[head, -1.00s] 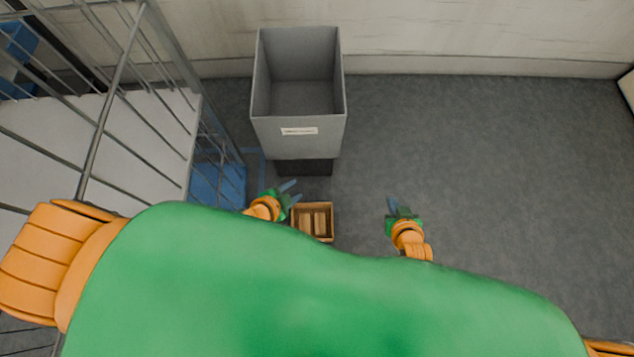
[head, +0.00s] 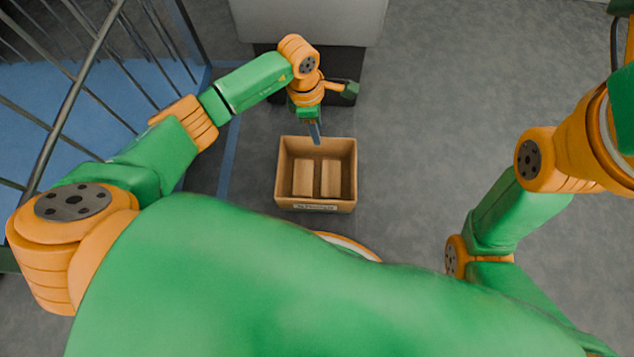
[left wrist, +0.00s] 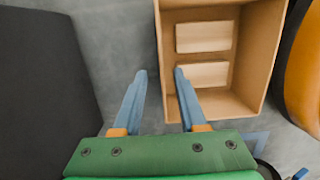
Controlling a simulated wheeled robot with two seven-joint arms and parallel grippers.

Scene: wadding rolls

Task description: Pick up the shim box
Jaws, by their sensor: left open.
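The shim box (head: 316,202) is an open brown box on the floor with a small label on its near side. Two pale wooden blocks (head: 331,178) lie inside. My left gripper (head: 316,138) is open at the box's far wall, pointing down. In the left wrist view the box (left wrist: 262,60) fills the upper right, and the fingers of the left gripper (left wrist: 161,75) show apart, one on each side of a box wall.
A tall grey bin (head: 310,20) on a dark base (head: 345,62) stands behind the box. A metal wire cage (head: 75,60) is at the left, by blue floor (head: 150,85). The grey floor right of the box is clear.

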